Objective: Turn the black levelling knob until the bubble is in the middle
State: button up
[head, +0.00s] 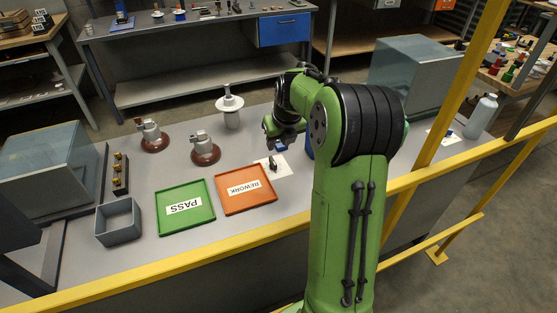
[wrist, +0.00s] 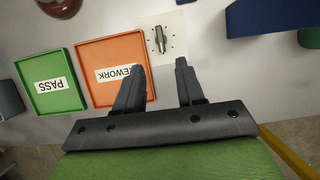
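The black levelling knob (wrist: 160,40) has a narrow pointer-like grip and stands on a white card (wrist: 177,30) with small dark marks. In the head view the knob (head: 272,163) shows small and dark on the same card (head: 286,170), right of the orange tray. My gripper (wrist: 160,66) is open and empty, its two fingers apart. In the wrist view its fingertips lie just below the knob, with the knob's column between them. In the head view my gripper (head: 279,146) is above and behind the card. I cannot make out a bubble in either view.
A green PASS tray (head: 212,216) and an orange REWORK tray (head: 219,200) lie left of the card. Brown-based insulator pieces (head: 206,158) and a white disc piece (head: 231,118) stand behind. A blue object (head: 309,148) is close right of my gripper. A yellow rail (head: 150,269) runs in front.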

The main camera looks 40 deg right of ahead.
aim_at(273, 161)
jog(key=b+x, duration=0.3)
jog(key=x, duration=0.8)
jog(key=shift+w+f, duration=0.15)
jog(key=shift+f, duration=0.25)
jog(key=shift+c, duration=0.3)
grip_shut()
